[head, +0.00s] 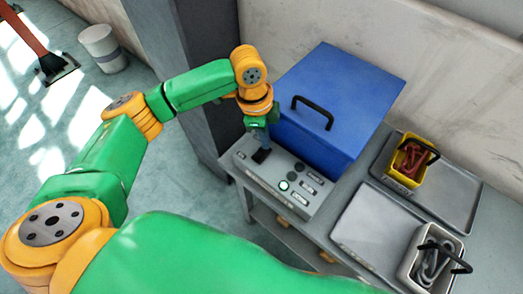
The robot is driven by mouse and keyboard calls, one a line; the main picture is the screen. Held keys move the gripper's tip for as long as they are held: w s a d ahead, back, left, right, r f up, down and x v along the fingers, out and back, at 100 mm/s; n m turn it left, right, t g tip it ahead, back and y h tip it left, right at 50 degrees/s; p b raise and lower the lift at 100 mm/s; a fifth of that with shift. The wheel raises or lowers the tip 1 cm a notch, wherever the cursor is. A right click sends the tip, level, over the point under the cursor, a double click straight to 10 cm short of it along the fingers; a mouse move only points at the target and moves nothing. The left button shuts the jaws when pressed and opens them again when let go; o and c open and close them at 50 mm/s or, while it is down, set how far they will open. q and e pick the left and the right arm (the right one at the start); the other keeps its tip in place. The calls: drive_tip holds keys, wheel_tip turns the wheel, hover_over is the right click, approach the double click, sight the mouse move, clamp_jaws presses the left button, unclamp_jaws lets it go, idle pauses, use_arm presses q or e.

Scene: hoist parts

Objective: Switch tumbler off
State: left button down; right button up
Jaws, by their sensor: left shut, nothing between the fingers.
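A grey control box (268,182) sits on the table beside a blue case. Its top carries round buttons, including a pale one (283,186) and a dark one (299,167), and small labelled rectangular parts (300,198). My left gripper (261,156) points down at the far left part of the panel, its fingers shut and empty. I cannot tell whether it touches the panel. No tumbler lever is clearly visible; the gripper covers part of the panel, and its position cannot be read. My right gripper is not in view.
The blue case (335,90) with a black handle stands right behind the control box. Grey trays (380,225) lie to the right, with a yellow bin (408,160) and a white bin (418,268). A dark grey pillar (190,60) stands behind my left arm.

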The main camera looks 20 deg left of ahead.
use_arm(q)
drive_tip(key=shift+f+b, duration=0.3)
drive_tip(key=shift+f, duration=0.6)
idle(0.4)
wheel_tip(320, 180, up, 7)
drive_tip(key=p, duration=0.9)
